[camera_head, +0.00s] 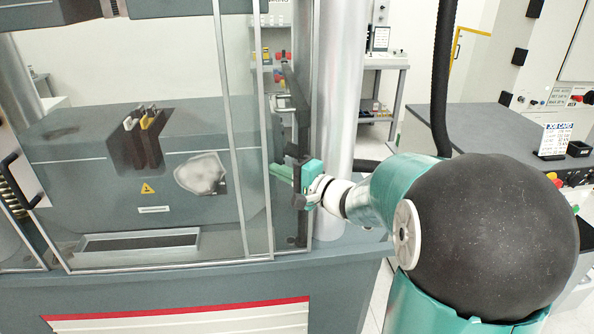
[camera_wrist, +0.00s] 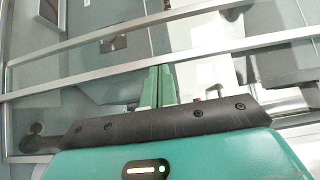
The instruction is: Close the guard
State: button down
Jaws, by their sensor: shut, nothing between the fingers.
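The guard is made of clear panels in metal frames (camera_head: 231,130) across the front of the grey testing machine (camera_head: 90,185). Its frame rails also cross the wrist view (camera_wrist: 110,67). A black upright bar (camera_head: 302,115) stands at the guard's right side, and a black handle (camera_head: 22,182) is at the far left. My gripper (camera_head: 280,173) is shut and empty. Its green fingers show left of the upright bar and its teal body right of it. The fingers (camera_wrist: 157,86) show side by side in the wrist view. I cannot tell whether they touch the bar or the guard.
A thick silver column (camera_head: 338,110) rises just behind my wrist. A black cable (camera_head: 442,80) hangs to its right. A dark bench (camera_head: 490,130) with a job card (camera_head: 554,139) stands at the right. A shelf trolley (camera_head: 385,65) is at the back.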

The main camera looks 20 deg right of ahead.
aim_at(240, 169)
jog(key=a, duration=0.2)
jog(key=w+a, duration=0.1)
jog(key=a, duration=0.3)
jog(key=shift+w+a, duration=0.15)
jog(key=shift+w, duration=0.25)
jog(key=shift+a, duration=0.25)
jog(key=shift+a+r, duration=0.1)
jog(key=shift+a, duration=0.05)
